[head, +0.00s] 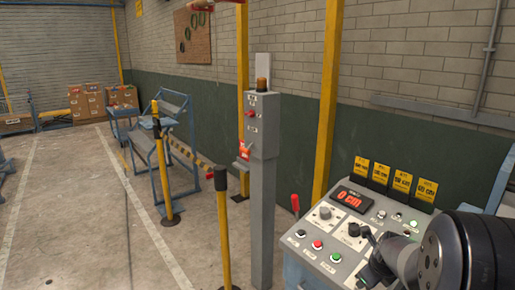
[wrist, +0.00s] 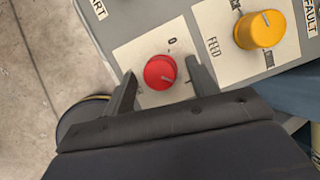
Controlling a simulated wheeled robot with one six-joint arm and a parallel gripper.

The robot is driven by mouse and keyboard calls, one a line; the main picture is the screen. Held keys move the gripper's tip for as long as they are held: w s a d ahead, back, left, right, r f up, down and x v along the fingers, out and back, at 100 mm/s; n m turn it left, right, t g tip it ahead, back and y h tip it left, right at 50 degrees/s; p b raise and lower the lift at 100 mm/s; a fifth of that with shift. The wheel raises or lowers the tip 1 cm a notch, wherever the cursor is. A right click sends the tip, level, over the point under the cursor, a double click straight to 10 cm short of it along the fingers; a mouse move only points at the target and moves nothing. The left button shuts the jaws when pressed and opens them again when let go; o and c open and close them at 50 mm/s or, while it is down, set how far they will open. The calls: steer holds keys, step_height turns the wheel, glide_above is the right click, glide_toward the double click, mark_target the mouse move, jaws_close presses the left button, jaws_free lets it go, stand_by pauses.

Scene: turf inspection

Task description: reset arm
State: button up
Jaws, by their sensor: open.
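My gripper (wrist: 161,70) is open in the wrist view, with one finger on each side of a red knob (wrist: 159,72). A gap shows between the knob and each finger; I cannot tell the height of the fingers over the panel. The knob sits on a white plate with a "0" mark. In the head view my arm comes in at the lower right, over the grey control panel (head: 337,267). The fingers cannot be made out there.
A yellow knob (wrist: 259,30) is right of the red one, near the label "FEED". The panel has a display (head: 352,199) reading "0 CM", buttons and several yellow tags behind. A grey post (head: 262,200) and yellow barrier post (head: 223,235) stand left. Open floor (head: 75,210) lies further left.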

steer(key=n+g+y+b, duration=0.1)
steer(key=n, duration=0.3)
steer(key=shift+d, duration=0.15)
steer(key=n, duration=0.2)
steer(key=n+g, duration=0.1)
steer(key=n, duration=0.1)
steer(key=shift+w+r+n+y, duration=0.1)
steer(key=shift+w+n+y, duration=0.1)
steer(key=shift+n+y, duration=0.1)
steer(key=n+g+p, duration=0.1)
steer(key=n+g, duration=0.1)
steer(key=n, duration=0.2)
steer(key=shift+w+r+n+p, duration=0.1)
steer(key=shift+w+n+p, duration=0.05)
steer(key=shift+n+p, duration=0.25)
steer(key=shift+n+g+p, duration=0.4)
steer(key=shift+n+g, duration=0.2)
steer(key=shift+n, duration=1)
